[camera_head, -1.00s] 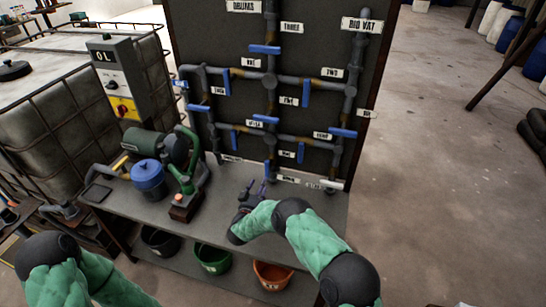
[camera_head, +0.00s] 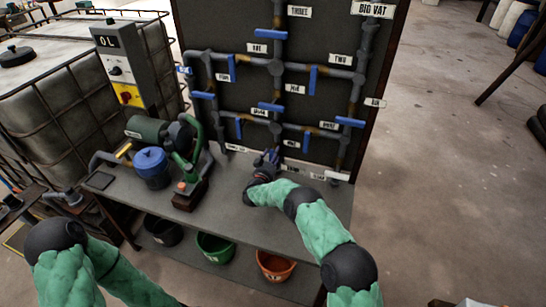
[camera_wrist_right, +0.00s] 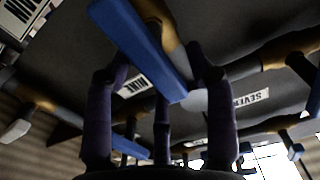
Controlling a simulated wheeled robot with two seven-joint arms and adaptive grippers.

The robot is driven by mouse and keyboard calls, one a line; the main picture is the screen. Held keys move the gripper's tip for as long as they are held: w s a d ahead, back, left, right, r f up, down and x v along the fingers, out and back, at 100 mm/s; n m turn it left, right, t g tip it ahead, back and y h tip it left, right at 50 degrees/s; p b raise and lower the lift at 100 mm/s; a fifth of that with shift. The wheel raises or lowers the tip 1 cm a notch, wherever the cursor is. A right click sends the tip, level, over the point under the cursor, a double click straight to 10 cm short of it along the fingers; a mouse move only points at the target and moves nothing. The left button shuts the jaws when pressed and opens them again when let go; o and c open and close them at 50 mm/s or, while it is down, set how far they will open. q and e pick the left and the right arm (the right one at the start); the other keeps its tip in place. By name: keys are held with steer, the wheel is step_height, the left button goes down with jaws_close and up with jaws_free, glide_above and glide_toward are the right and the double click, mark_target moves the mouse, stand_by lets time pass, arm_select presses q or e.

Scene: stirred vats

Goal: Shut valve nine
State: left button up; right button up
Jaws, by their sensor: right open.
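Valve nine's blue handle (camera_wrist_right: 140,45) fills the upper middle of the right wrist view, slanting down to the right. A label (camera_wrist_right: 134,83) ending in "INE" sits just behind it. My right gripper (camera_wrist_right: 160,75) is open, its dark fingers on either side of the handle's lower part. I cannot tell whether they touch it. In the head view my right gripper (camera_head: 267,161) is at the foot of the middle pipe, just above the bench, and largely hides this handle. My left arm shows at lower left, but its gripper is out of frame.
A "SEVEN" label (camera_wrist_right: 250,97) lies right of the handle. Other blue handles, such as one (camera_head: 271,107) above and one (camera_head: 307,141) to the right, are close by. A green machine (camera_head: 187,160) and a blue pot (camera_head: 151,166) stand on the bench (camera_head: 235,210) to the left.

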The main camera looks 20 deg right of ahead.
jaws_close()
stand_by(0.4)
steer(key=m+b, duration=0.4)
steer(key=d+f+m+b, duration=0.1)
steer(key=m+b, duration=0.3)
steer(key=m, duration=0.1)
steer(key=s+f+m+b, duration=0.1)
steer(key=m+b, duration=0.3)
steer(key=b, duration=0.1)
steer(key=shift+d+f, duration=0.2)
steer(key=shift+d, duration=0.15)
steer(key=m+b, duration=0.1)
steer(key=m, duration=0.1)
steer(key=shift+f+m+b, duration=0.2)
steer(key=shift+m+b, duration=0.15)
steer(key=shift+m, duration=0.05)
steer(key=shift+f+m+b, duration=0.1)
steer(key=shift+m+b, duration=0.3)
steer(key=shift+m, duration=0.7)
